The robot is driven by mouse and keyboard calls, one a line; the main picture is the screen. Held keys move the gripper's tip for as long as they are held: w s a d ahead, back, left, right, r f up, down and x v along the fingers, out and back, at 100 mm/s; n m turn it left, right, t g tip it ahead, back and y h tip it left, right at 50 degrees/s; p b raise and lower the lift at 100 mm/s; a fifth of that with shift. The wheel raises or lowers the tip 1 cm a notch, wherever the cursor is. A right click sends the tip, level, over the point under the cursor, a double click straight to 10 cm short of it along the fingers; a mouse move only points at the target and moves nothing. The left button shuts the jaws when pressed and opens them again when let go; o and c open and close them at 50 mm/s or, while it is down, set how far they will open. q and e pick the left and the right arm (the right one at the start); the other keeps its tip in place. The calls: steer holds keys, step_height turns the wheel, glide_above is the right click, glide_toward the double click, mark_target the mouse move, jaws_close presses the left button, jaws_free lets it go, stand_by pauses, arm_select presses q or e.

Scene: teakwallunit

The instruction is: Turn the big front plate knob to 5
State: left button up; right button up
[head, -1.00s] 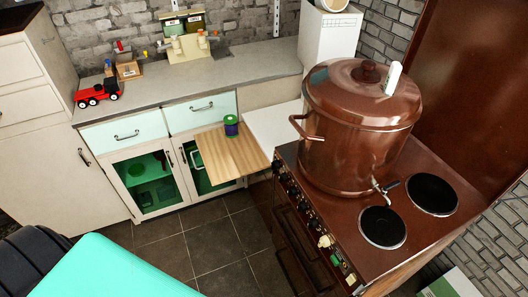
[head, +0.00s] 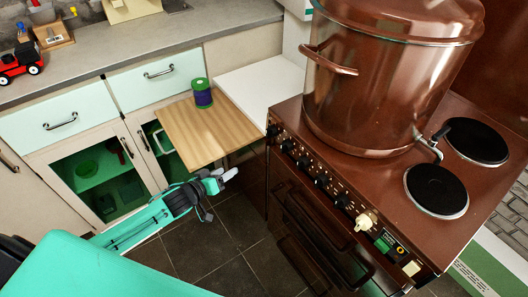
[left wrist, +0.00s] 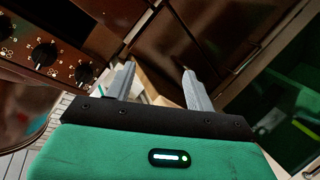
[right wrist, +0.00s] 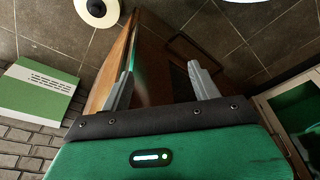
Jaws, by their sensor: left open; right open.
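The brown stove (head: 345,170) stands at the right with a row of black knobs (head: 321,181) along its sloping front panel. I cannot tell which is the big front plate knob, and the dial marks are too small to read. Black knobs (left wrist: 44,54) with white marks also show in the left wrist view at upper left. My left gripper (head: 221,180) is open and empty, left of the stove front and apart from the knobs. My right gripper (right wrist: 160,68) is open and empty in the right wrist view, outside the head view.
A large copper pot (head: 385,85) stands on the stove, beside two black plates (head: 436,190). A cream knob (head: 366,221) sits further along the panel. A wooden board (head: 215,130) with a green-and-purple spool (head: 202,94) juts out left of the stove. Dark tiled floor lies before it.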

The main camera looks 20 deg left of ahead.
arm_select(q)
step_height(320, 180, up, 6)
steer(key=d+h+b, duration=0.3)
steer(key=h, duration=0.1)
steer(key=g+h, duration=0.1)
steer(key=h, duration=0.3)
glide_toward(271, 132)
steer(key=x, duration=0.8)
steer(key=shift+w+a+f, duration=0.15)
steer(key=shift+a+f, duration=0.1)
steer(key=shift+f, duration=0.15)
arm_select(e)
steer(key=shift+s+a+r, duration=0.1)
steer(key=shift+a+r, duration=0.05)
steer(key=shift+r, duration=0.4)
steer(key=shift+s+a+r, duration=0.1)
steer(key=shift+r, duration=0.4)
arm_select(q)
steer(key=c, duration=0.9)
